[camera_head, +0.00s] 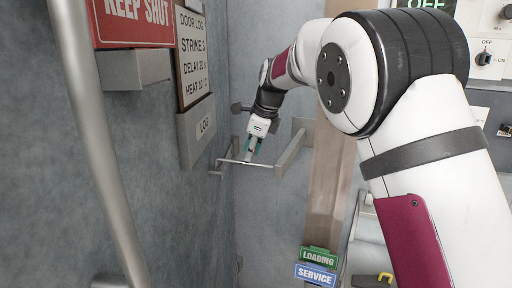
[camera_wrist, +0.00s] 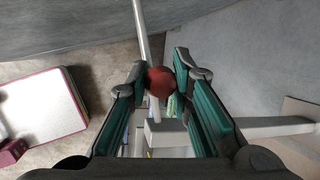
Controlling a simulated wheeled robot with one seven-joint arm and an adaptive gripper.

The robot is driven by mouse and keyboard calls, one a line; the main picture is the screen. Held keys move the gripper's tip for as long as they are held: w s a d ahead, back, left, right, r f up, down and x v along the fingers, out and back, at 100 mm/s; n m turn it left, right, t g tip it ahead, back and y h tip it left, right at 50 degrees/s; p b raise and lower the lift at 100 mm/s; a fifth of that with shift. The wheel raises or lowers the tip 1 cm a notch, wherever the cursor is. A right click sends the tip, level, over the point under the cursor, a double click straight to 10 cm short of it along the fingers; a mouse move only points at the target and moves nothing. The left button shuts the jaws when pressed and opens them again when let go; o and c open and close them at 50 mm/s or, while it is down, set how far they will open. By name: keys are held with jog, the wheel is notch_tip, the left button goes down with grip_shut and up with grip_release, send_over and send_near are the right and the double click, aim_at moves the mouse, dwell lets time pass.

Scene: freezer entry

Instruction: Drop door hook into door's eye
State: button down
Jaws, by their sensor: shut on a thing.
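The door hook is a thin pale metal rod (camera_head: 238,162) lying nearly level across the gap between the grey door on the left and the frame side. In the wrist view, the hook's rod (camera_wrist: 141,30) runs down from the top edge to a red ball knob (camera_wrist: 160,82). My gripper (camera_head: 250,153) points down at the rod. In the wrist view my gripper (camera_wrist: 160,80) has its teal-padded fingers either side of the knob and is shut on the hook. A small metal bracket (camera_head: 216,171) is on the door at the rod's left end; I cannot tell whether the tip is in an eye.
A grey bracket arm (camera_head: 292,152) stands right of the rod. The door carries a log plate (camera_head: 198,132), a red sign (camera_head: 133,20) and a long vertical handle (camera_head: 95,130). Loading (camera_head: 318,257) and service (camera_head: 315,274) signs are below right.

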jog(key=shift+a+f, duration=0.25)
jog(key=shift+f, duration=0.4)
jog(key=c, duration=1.4)
grip_release()
jog(key=shift+w+a, duration=0.1)
jog(key=v, duration=1.2)
jog(key=shift+w, duration=0.1)
